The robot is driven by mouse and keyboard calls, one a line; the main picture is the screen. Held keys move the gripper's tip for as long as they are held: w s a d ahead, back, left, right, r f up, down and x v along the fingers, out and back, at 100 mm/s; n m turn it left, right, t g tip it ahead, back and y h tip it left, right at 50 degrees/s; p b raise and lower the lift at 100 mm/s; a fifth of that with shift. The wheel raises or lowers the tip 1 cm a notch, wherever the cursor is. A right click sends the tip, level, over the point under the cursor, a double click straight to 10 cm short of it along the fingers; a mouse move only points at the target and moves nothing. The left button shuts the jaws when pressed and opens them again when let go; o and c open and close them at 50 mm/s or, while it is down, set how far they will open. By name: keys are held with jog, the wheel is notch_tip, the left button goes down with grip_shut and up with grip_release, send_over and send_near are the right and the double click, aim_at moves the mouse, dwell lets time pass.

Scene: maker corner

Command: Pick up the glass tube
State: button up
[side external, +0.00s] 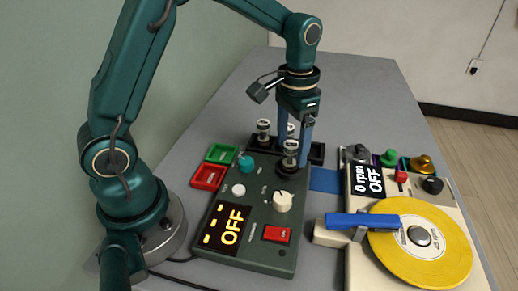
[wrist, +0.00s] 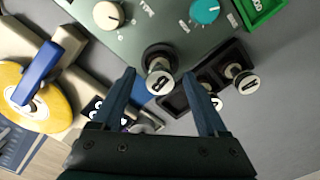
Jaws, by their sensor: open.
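A glass tube (side external: 290,150) with a pale, marked cap stands upright in a dark round socket on the green control box (side external: 257,215). In the wrist view this tube (wrist: 160,80) shows end-on between my fingertips. My gripper (side external: 296,145) points down over it, open, with a blue finger on either side; the wrist view also shows the gripper (wrist: 158,77). I see a gap on both sides of the tube and cannot tell any contact. Two similar tubes, one (side external: 263,130) at left and one (side external: 291,129) partly behind a finger, stand in a black rack (side external: 317,153).
Green (side external: 221,153) and red (side external: 209,177) trays lie left of the control box. Knobs, a red switch and an "OFF" display (side external: 226,228) are on it. To the right stands a cream machine with a yellow disc (side external: 440,260) and blue arm (side external: 361,220). The table behind is clear.

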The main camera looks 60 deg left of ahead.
jog(key=shift+f, duration=1.2)
grip_shut()
